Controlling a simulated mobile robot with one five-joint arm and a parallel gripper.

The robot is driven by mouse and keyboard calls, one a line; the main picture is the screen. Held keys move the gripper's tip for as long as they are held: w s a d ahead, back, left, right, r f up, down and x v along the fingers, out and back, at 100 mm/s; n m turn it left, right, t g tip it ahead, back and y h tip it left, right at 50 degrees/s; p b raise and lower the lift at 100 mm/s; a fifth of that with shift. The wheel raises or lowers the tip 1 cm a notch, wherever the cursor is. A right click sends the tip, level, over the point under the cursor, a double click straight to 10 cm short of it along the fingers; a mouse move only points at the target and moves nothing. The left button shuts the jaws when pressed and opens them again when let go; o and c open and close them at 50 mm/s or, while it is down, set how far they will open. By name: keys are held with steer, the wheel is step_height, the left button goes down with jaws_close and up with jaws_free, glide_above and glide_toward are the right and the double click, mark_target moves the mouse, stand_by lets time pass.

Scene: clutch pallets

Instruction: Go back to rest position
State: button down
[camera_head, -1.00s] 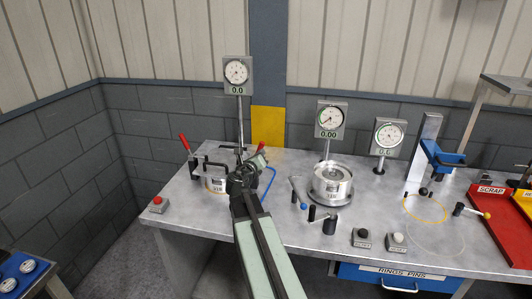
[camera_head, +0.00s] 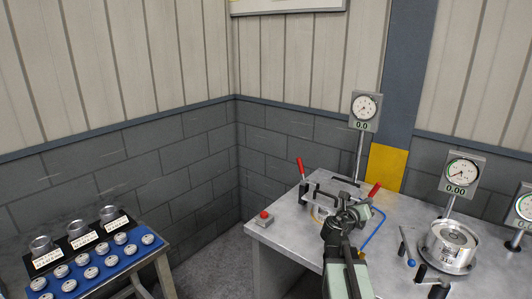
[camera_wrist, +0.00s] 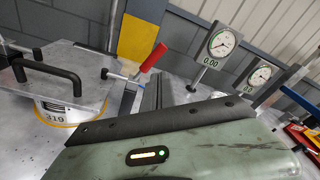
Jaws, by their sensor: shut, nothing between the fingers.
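My gripper (camera_head: 357,211) is at the end of my green and black arm, over the left part of the grey metal workbench (camera_head: 285,236). It is shut and empty. In the head view it stands in front of the clamp fixture (camera_head: 320,190) and hides part of it. The fixture has red lever handles, one showing at its left (camera_head: 301,168). In the wrist view, a pale cylindrical part (camera_wrist: 56,111) marked 319 sits under the fixture's metal plate, which carries a black handle (camera_wrist: 45,71). My green casing fills the bottom of the wrist view.
A red button box (camera_head: 264,218) is at the bench's left corner. A dial gauge (camera_head: 365,106) stands behind the fixture. A round metal part (camera_head: 449,246) and another gauge (camera_head: 461,170) are at the right. A side table at lower left holds a blue tray (camera_head: 130,259) of parts.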

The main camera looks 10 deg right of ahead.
steer(key=a+f+m+g+y, duration=0.1)
steer(key=a+f+m+y, duration=0.2)
steer(key=a, duration=0.5)
steer(key=a+f+m+g+y, duration=0.1)
steer(key=a+f+m, duration=0.3)
steer(key=a+f, duration=0.25)
steer(key=s+a+f+m+g+y, duration=0.4)
steer(key=s+a+m, duration=0.3)
steer(key=a+m, duration=0.3)
steer(key=s+a+f+m+g+y, duration=0.3)
steer(key=s+a+f+m+y, duration=0.2)
steer(key=a+m, duration=0.5)
step_height(320, 180, down, 2)
steer(key=s+m, duration=0.2)
steer(key=m, duration=0.3)
steer(key=shift+s+a+f+g, duration=0.15)
steer(key=shift+f+g, duration=0.1)
steer(key=shift+g, duration=0.15)
